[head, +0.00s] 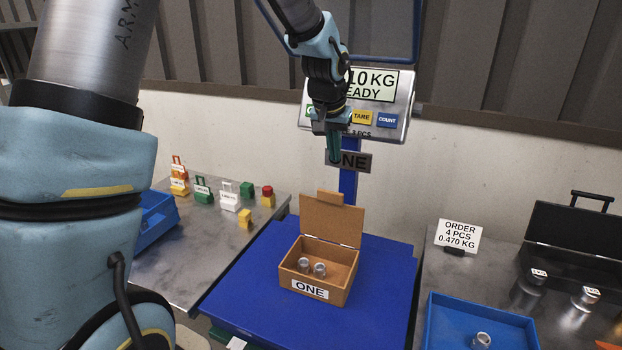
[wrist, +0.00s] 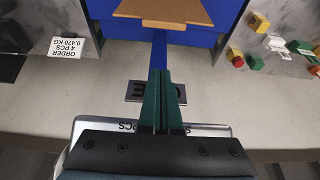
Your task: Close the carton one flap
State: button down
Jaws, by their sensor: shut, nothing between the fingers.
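The carton one (head: 316,288) is a small brown box with a white ONE label, standing on the blue scale platform. Its flap (head: 331,219) stands up, hinged at the back edge, with a tab on top, so the carton is open. Two metal castings (head: 311,267) show inside it. My gripper (head: 334,160) is shut and empty, above and behind the raised flap, in front of the scale column. In the wrist view my gripper (wrist: 158,74) points toward the flap (wrist: 165,13) at the top of the picture, with a gap between them. The carton's inside is hidden there.
The scale display (head: 375,100) rises behind my gripper, with a dark ONE plate (head: 350,160) on its column. A blue tray (head: 474,322) with a casting and an order card (head: 457,236) are at right. Coloured weights stand on the left table. The blue platform (head: 376,304) around the carton is clear.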

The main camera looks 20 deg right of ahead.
notch_tip(320, 180, down, 9)
jog(key=p, duration=0.3)
jog(key=shift+f, duration=0.2)
jog(key=shift+s+a, duration=0.1)
jog(key=shift+a, duration=0.05)
dwell(0.4)
